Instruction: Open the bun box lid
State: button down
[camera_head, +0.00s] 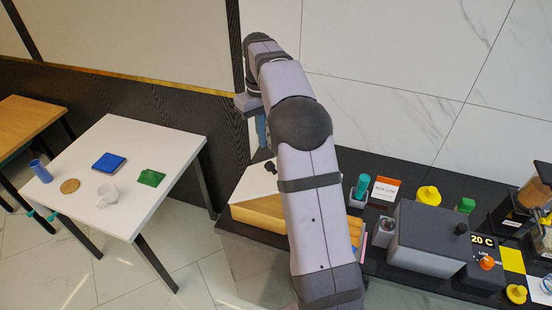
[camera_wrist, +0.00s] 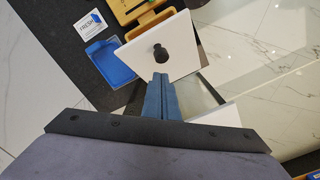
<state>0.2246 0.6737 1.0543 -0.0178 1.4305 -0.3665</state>
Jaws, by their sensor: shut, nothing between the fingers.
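The bun box (camera_head: 262,221) is a yellow box at the left end of the dark counter, partly hidden behind my arm. Its white lid (camera_head: 247,186) carries a black knob (camera_head: 271,166). In the wrist view the white lid (camera_wrist: 182,42) and its knob (camera_wrist: 160,53) lie just beyond my fingertips, with part of the yellow box (camera_wrist: 145,22) past it.
A white side table (camera_head: 130,205) with a white mug (camera_head: 106,195) and small items stands left, across a floor gap. On the counter right of my arm are a grey machine (camera_head: 428,238) and a sign (camera_head: 386,189). A blue tray (camera_wrist: 110,62) lies near the box.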

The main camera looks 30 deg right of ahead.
jog(key=s+d+f+m+b, duration=0.2)
jog(key=s+d, duration=0.1)
jog(key=d, duration=0.4)
jog(key=s+d+f+m+b, duration=0.1)
jog(key=s+d+f+b, duration=0.2)
jog(key=d, duration=0.4)
jog(key=s+d+f+m+t+y+b, duration=0.1)
jog(key=s+d+f+m+y+b, duration=0.15)
jog(key=s+d+f, duration=0.4)
jog(key=s+d+f+m+y+b, duration=0.1)
jog(key=s+d+f+m+b, duration=0.3)
jog(key=s, duration=0.6)
jog(key=w+a+r+m+t+y, duration=0.2)
jog(key=w+a+m+t+y, duration=0.1)
jog(key=m, duration=0.6)
jog(key=w+a+r+m+t+y, duration=0.2)
jog(key=w+a+m+t+y, duration=0.1)
jog(key=a+m, duration=0.4)
jog(key=shift+w+a+m+t+b, duration=0.15)
jog(key=shift+w+m+t+b, duration=0.5)
jog(key=shift+m+t, duration=0.8)
jog(key=shift+w, duration=0.2)
